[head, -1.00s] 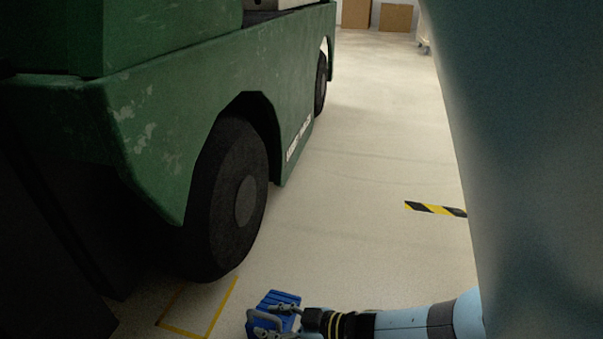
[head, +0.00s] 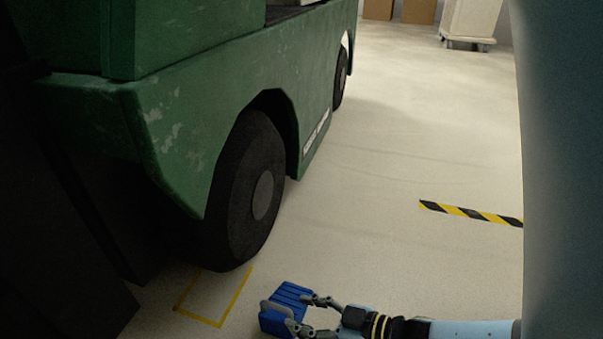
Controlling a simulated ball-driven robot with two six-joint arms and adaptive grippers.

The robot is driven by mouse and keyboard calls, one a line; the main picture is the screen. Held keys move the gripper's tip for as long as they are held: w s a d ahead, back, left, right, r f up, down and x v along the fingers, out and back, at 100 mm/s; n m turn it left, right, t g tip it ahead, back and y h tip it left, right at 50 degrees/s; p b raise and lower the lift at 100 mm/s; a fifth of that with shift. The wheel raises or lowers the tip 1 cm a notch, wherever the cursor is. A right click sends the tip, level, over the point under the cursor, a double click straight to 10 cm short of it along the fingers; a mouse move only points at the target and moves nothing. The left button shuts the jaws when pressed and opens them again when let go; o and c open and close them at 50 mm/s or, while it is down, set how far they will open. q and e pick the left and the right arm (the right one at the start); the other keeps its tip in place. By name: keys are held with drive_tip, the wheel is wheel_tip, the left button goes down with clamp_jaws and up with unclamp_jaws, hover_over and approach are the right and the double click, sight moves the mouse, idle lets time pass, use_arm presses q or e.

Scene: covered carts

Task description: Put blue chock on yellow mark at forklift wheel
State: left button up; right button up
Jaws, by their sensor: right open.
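The blue chock (head: 291,293) sits at the bottom middle of the head view, apparently on the floor. It is to the right of the yellow mark (head: 238,292), an outlined box on the floor, with a gap between them. The mark lies in front of the near black wheel (head: 243,195) of the green forklift (head: 215,95). My right gripper (head: 305,313) comes in from the right. It is open, with its fingers spread at the chock's right side; whether they touch it is unclear. My left gripper is not in view.
A black-and-yellow floor strip (head: 470,213) lies to the right. A white wheeled cart (head: 470,20) and brown boxes (head: 418,10) stand far back. The floor right of the forklift is clear. A large blue-grey surface fills the right edge.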

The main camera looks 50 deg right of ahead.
drive_tip(key=a+r+m+t+h, duration=0.1)
drive_tip(key=a+r, duration=0.1)
drive_tip(key=r, duration=1.1)
drive_tip(key=a+r+m+t+h, duration=0.1)
drive_tip(key=r+t, duration=0.1)
drive_tip(key=r, duration=1.2)
drive_tip(key=shift+s+a+h, duration=0.15)
drive_tip(key=shift+a+h, duration=0.15)
drive_tip(key=shift+a, duration=0.1)
